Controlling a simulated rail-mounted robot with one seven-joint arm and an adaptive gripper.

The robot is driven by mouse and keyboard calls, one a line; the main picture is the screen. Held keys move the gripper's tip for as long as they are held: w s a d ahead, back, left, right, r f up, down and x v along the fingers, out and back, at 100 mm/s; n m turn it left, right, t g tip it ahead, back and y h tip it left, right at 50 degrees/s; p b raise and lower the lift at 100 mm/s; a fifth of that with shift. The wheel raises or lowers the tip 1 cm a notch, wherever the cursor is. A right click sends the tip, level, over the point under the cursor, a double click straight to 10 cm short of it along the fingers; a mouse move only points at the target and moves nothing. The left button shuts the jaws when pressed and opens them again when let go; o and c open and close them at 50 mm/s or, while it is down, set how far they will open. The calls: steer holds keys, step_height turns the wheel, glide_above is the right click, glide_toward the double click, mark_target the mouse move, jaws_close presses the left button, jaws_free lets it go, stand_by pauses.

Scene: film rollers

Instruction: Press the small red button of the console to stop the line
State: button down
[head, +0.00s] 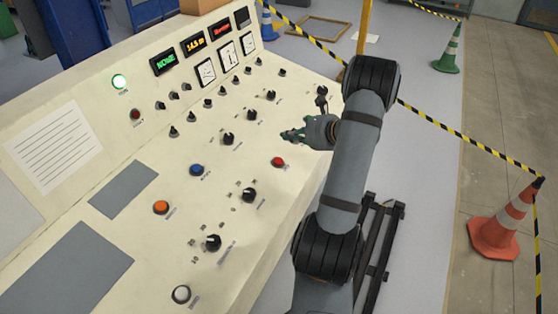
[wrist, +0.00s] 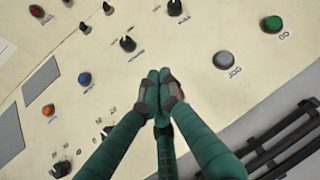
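The console (head: 60,208) has a sloping cream panel. A small red button (head: 278,162) sits on its right part in the head view, right of a blue button (head: 197,169). In the wrist view the red button does not show; my fingers cover that area. My gripper (head: 290,135) is above the panel, a little up and right of the red button in the head view. Its height over the panel is hard to judge. In the wrist view my gripper's green fingers (wrist: 162,92) are together, with nothing seen between them.
An orange button (head: 161,207), a white button (head: 181,294) and several black knobs share the panel. The wrist view shows a grey button (wrist: 223,60) and a green button (wrist: 272,24).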

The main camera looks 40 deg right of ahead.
mark_target(282, 162)
steer(key=f+b, duration=0.2)
steer(key=w+f+b, duration=0.1)
steer(key=f+b, duration=0.1)
steer(key=f, duration=0.1)
steer(key=f+b, duration=0.2)
steer(key=f, duration=0.1)
steer(key=shift+w+a, duration=0.3)
steer(key=shift+a, duration=0.05)
steer(key=shift+w+f+b, duration=0.1)
steer(key=shift+f+b, duration=0.2)
steer(key=shift+b, duration=0.05)
steer(key=shift+a+f, duration=0.1)
stand_by(0.8)
steer(key=shift+w+f+b, duration=0.1)
steer(key=shift+f+b, duration=0.2)
steer(key=shift+b, duration=0.25)
steer(key=shift+a+f+b, duration=0.1)
steer(key=shift+f+b, duration=0.35)
steer(key=shift+b, duration=0.1)
stand_by(0.5)
stand_by(0.3)
steer(key=shift+r+p, duration=0.6)
steer(key=shift+r, duration=0.25)
steer(key=shift+r, duration=0.1)
